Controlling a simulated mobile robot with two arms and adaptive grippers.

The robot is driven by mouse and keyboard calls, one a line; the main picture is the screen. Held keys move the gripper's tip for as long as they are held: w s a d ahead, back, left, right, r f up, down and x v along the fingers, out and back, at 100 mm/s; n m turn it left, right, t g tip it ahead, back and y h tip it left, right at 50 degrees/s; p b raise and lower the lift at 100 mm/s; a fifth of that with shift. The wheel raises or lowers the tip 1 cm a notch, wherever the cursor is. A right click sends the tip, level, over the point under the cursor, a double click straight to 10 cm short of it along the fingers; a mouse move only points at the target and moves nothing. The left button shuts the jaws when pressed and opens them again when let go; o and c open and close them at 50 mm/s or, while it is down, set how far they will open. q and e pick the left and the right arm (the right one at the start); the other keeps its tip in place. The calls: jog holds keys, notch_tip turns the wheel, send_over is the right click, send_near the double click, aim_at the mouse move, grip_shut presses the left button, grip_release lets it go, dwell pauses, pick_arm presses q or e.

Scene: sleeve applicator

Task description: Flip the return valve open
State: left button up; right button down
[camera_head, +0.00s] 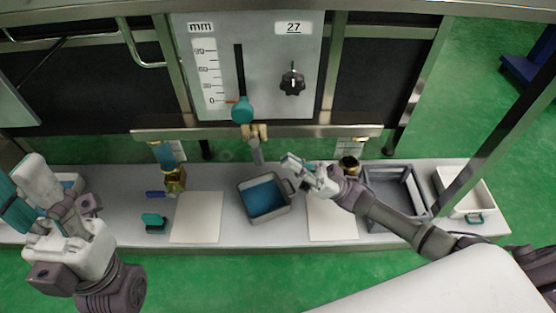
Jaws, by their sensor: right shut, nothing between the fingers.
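Two brass valves show below the metal rail, and I cannot tell from their tags which is the return valve. My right gripper (291,163) is shut and empty, above the bench between the blue-filled tray and the right valve. My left gripper (22,192) is at the far left, away from both valves; its fingers overlap in view, so its opening is unclear.
A blue-filled grey tray (243,186) stands mid-bench under a spout (255,152). Pale boards (197,218) lie on both sides of it. A grey crate (409,213) and white bin (447,184) stand right. A panel (267,70) with scale and black knob (292,83) rises behind.

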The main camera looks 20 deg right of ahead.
jog(key=s+d, duration=0.2)
jog(key=d, duration=0.7)
jog(key=shift+s, duration=0.3)
